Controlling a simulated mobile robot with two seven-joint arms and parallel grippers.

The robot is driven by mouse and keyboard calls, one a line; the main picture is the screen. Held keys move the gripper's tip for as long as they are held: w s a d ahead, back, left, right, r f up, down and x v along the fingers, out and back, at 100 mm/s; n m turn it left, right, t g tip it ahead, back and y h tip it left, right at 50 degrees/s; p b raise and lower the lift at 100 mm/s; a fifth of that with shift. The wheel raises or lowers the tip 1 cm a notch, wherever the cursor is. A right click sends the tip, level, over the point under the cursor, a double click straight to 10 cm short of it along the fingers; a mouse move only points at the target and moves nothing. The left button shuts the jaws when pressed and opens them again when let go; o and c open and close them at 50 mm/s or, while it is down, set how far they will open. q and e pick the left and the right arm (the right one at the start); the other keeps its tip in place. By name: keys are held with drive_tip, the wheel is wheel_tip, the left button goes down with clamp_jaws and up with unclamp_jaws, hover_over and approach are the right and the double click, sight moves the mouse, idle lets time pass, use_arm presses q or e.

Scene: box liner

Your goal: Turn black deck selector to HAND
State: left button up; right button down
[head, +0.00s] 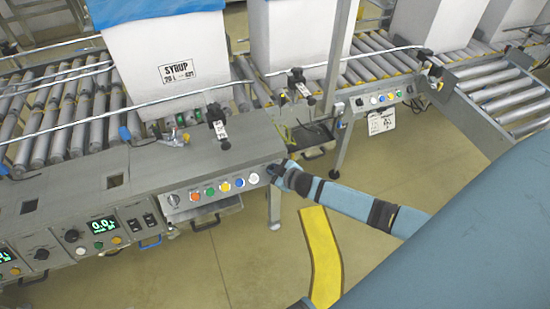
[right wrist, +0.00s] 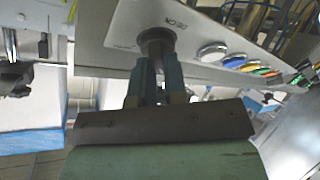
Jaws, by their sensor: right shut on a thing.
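The black deck selector (right wrist: 155,38) sits on the light panel face in the right wrist view, at the end of a row of coloured buttons. My right gripper (right wrist: 157,62) is shut on it, with a finger on each side of the knob. In the head view my right gripper (head: 281,172) reaches the right end of the front control panel (head: 183,212) and hides the selector there. The lettering by the knob is too small and tilted to read surely, so I cannot tell its position. My left gripper is out of view.
Left of my gripper are blue (head: 254,178), yellow (head: 225,186), green (head: 210,191) and orange (head: 195,196) buttons. A white SYRUP box (head: 170,60) stands behind on the rollers. A yellow strip (head: 321,255) lies on the open floor in front.

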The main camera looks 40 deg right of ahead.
use_arm(q)
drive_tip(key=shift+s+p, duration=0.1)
drive_tip(key=shift+p, duration=0.2)
use_arm(e)
drive_tip(key=shift+n, duration=0.5)
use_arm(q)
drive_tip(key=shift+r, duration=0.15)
use_arm(e)
drive_tip(key=c, duration=1.2)
unclamp_jaws()
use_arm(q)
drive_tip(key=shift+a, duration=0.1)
use_arm(e)
drive_tip(key=shift+o, duration=0.2)
use_arm(q)
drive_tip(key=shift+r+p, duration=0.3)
drive_tip(key=shift+p, duration=0.75)
use_arm(e)
drive_tip(key=v, duration=1.3)
drive_tip(key=shift+s+d+r, duration=0.15)
drive_tip(key=shift+s+r, duration=0.05)
drive_tip(key=shift+r, duration=0.2)
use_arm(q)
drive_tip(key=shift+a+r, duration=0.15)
